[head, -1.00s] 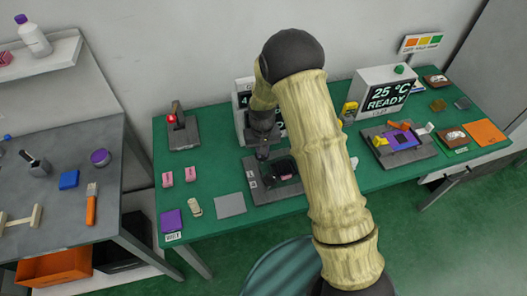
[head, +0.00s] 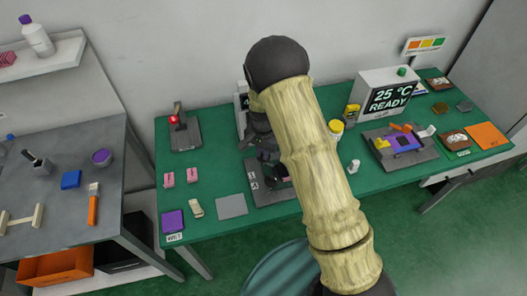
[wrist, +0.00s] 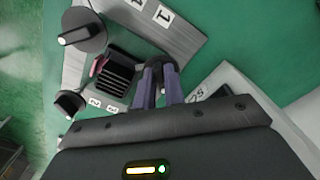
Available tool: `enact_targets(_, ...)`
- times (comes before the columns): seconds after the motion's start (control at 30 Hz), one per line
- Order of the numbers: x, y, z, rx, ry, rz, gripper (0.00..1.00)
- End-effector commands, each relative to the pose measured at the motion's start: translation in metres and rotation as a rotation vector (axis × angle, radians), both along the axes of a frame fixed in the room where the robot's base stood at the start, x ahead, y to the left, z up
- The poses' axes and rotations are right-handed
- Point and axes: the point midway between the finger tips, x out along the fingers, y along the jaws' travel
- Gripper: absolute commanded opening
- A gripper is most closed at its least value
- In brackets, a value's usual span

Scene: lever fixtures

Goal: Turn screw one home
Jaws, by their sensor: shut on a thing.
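The grey fixture plate (head: 262,195) lies on the green bench, partly hidden by my arm. In the wrist view the plate (wrist: 190,40) carries a black finned block (wrist: 118,75) and dark knobs with white marks, one at the upper left (wrist: 82,28) and one at the lower left (wrist: 68,103). A label that looks like a 1 (wrist: 165,17) and a label 2 (wrist: 94,102) are on it. My gripper (wrist: 158,72) is shut on a dark round screw head (wrist: 158,58) beside the block. The fingers hide most of it, so its turn and depth cannot be told.
A pale box (wrist: 238,90) stands close to the right of my fingers in the wrist view. A 25 °C READY display (head: 385,95) and another grey fixture (head: 412,155) are at the right. A lever fixture (head: 183,130) and pink blocks (head: 180,177) are at the left.

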Motion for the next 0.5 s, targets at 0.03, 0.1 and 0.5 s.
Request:
enact_targets(0.03, 0.0057, 0.0009, 0.0042, 0.003, -0.018, -0.008, 0.0)
enact_targets(0.1, 0.0059, 0.0008, 0.0042, 0.004, -0.018, -0.016, 0.0)
enact_targets(0.5, 0.006, 0.0003, 0.0042, 0.004, -0.018, -0.021, 0.17)
